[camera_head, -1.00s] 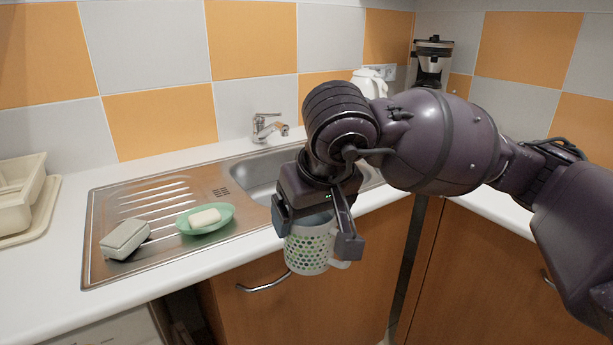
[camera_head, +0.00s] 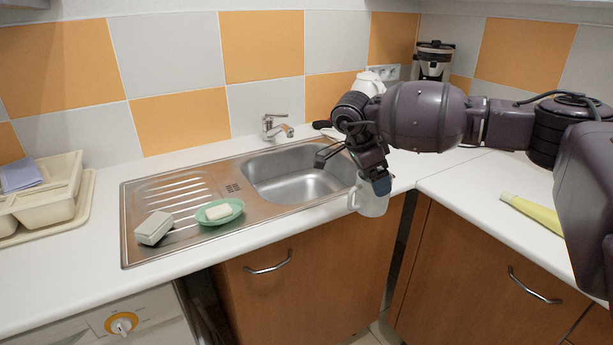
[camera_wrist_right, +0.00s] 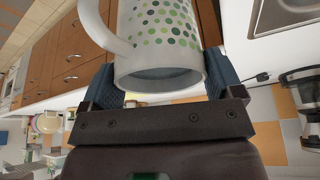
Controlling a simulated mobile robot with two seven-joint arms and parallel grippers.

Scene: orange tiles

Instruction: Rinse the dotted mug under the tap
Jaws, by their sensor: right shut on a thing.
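The dotted mug (camera_head: 372,201) is white and hangs in my right gripper (camera_head: 360,175), just in front of the counter edge and right of the sink basin (camera_head: 300,180). In the right wrist view the mug (camera_wrist_right: 165,35) shows green dots, with its handle at the left. There my right gripper's two blue-padded fingers (camera_wrist_right: 160,78) are shut on it, one on each side. The tap (camera_head: 275,127) stands behind the basin, and the mug is well apart from it. I cannot see whether water runs. My left gripper is not in view.
On the steel drainboard (camera_head: 165,187) lie a pale block (camera_head: 154,228) and a green dish (camera_head: 220,211) with soap. A cream dish rack (camera_head: 50,195) is at the left. A coffee maker (camera_head: 434,60) and a white kettle (camera_head: 369,82) stand behind my arm. A yellow tube (camera_head: 533,213) lies at the right.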

